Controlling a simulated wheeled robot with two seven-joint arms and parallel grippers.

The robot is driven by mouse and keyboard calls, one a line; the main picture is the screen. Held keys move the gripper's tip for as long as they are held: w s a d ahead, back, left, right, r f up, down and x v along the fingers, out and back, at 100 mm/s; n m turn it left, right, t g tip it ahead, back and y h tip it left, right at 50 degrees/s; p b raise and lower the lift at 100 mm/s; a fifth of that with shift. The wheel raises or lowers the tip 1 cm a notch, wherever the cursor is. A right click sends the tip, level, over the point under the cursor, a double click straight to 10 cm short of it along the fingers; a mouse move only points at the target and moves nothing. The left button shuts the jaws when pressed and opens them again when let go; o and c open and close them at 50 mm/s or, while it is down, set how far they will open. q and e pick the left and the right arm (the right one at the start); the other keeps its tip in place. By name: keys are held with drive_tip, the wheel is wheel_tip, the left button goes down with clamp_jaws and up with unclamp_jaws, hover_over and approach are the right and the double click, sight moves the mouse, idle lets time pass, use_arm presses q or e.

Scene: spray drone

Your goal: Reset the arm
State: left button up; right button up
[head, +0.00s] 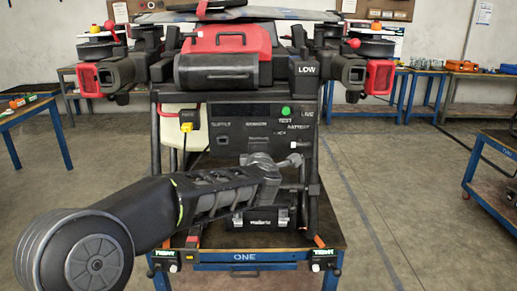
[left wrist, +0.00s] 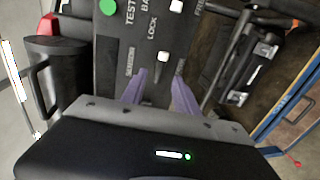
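The spray drone (head: 224,56) sits on top of a black stand. Below it is a dark control panel (head: 235,128) with a green button (head: 286,110) and white lettering, including TEST and BATTERY. My left arm reaches in from the left, and its gripper (head: 293,161) is in front of the panel's lower right part. In the left wrist view, my left gripper's purple fingertips (left wrist: 159,90) stand apart with nothing between them. A white-tipped switch (left wrist: 162,56) near the word LOCK lies just beyond them. A second white switch (left wrist: 176,5) is farther up the panel. My right gripper is not in view.
A black case (head: 262,219) sits on the cart shelf behind my left arm. The cart's blue front edge (head: 245,257) is marked ONE. A yellow connector (head: 187,127) hangs at the panel's left. Workbenches line the back wall, and the floor at right is mostly clear.

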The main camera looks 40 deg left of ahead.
use_arm(q)
drive_tip(key=v, duration=0.2)
drive_tip(key=shift+s+d, duration=0.2)
drive_tip(key=shift+s, duration=0.1)
idle(0.3)
